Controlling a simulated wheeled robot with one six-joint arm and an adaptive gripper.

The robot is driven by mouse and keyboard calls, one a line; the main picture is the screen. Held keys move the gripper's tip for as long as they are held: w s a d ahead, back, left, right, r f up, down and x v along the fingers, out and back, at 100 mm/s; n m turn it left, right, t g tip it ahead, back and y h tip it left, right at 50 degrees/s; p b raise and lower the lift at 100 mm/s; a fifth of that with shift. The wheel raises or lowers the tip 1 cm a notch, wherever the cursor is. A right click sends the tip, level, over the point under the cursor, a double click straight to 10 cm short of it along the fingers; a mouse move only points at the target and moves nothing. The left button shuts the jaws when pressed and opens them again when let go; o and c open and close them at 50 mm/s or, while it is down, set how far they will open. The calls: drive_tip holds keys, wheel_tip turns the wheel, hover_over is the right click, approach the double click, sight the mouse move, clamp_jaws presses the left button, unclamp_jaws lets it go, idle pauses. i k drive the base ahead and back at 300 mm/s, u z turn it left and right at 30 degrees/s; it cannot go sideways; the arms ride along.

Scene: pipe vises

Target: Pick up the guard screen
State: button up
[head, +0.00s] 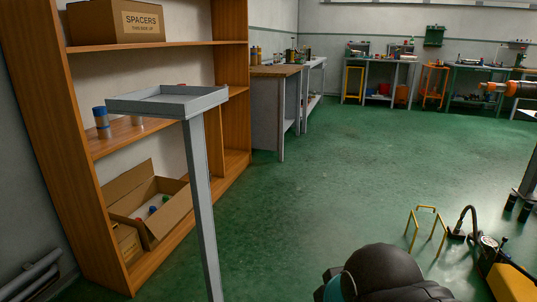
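I cannot make out a guard screen for certain in the head view. A yellow tubular frame (427,229) stands on the green floor at the lower right; I cannot tell whether it is part of a screen. A dark rounded part at the bottom centre looks like a piece of my own arm. My gripper's fingers are not in view, so what they hold is hidden.
A grey tray on a post (170,102) stands before a wooden shelf (235,70). The shelf holds a SPACERS box (118,22) and an open carton (150,205). A black hose (466,222) and yellow equipment (510,284) sit lower right. Workbenches line the back. The middle floor is clear.

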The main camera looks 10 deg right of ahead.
sight(426, 224)
drive_tip(key=z, duration=0.25)
drive_tip(key=i, duration=1.8)
drive_tip(key=z, duration=1.65)
drive_tip(key=i, duration=1)
drive_tip(key=z, duration=0.75)
